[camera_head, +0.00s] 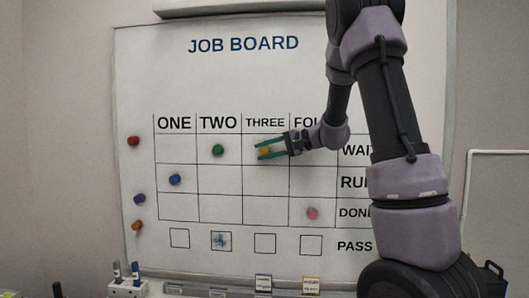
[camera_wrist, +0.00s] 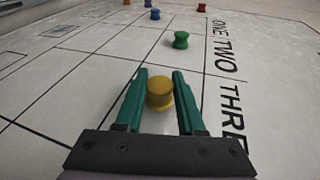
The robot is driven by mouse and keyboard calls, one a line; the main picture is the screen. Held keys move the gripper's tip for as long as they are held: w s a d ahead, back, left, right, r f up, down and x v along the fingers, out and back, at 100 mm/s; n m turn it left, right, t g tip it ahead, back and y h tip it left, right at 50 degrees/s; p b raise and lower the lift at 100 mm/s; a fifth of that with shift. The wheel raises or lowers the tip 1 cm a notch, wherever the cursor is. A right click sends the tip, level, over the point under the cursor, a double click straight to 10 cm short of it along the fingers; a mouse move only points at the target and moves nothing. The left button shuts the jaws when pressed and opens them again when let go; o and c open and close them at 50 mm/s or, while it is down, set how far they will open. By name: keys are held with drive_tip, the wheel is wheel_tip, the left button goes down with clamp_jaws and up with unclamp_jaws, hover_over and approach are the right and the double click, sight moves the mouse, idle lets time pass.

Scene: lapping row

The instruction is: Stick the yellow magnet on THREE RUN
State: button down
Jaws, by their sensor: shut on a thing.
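The yellow magnet (camera_head: 264,150) is at the board's THREE column, WAIT row. In the wrist view the yellow magnet (camera_wrist: 160,93) stands between two green fingers. My gripper (camera_head: 260,150) reaches in from the right and is shut on it; the gripper also shows in the wrist view (camera_wrist: 159,80). I cannot tell whether the magnet touches the board. The THREE RUN cell (camera_head: 265,179), just below, is empty. The job board (camera_head: 180,80) is white with a black grid.
A green magnet (camera_head: 218,150) is in TWO WAIT, a blue one (camera_head: 175,179) in ONE RUN, a pink one (camera_head: 312,213) in FOUR DONE. Red (camera_head: 134,141), purple (camera_head: 138,199) and orange (camera_head: 137,225) magnets sit left of the grid. My arm covers part of the right side.

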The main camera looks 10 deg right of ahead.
sight(265, 182)
drive_tip(key=shift+s+a, duration=0.2)
drive_tip(key=shift+s, duration=0.35)
drive_tip(key=shift+s+a, duration=0.2)
drive_tip(key=shift+s, duration=0.3)
drive_tip(key=s+a, duration=0.1)
drive_tip(key=s, duration=0.4)
drive_tip(key=shift+s+a, duration=0.4)
idle(1.3)
wheel_tip(265, 182, down, 11)
drive_tip(key=shift+w+d, duration=0.45)
drive_tip(key=shift+w, duration=0.95)
drive_tip(key=shift+w+d, duration=0.45)
drive_tip(key=shift+w, duration=1)
drive_tip(key=shift+w+d, duration=0.45)
drive_tip(key=shift+w, duration=0.95)
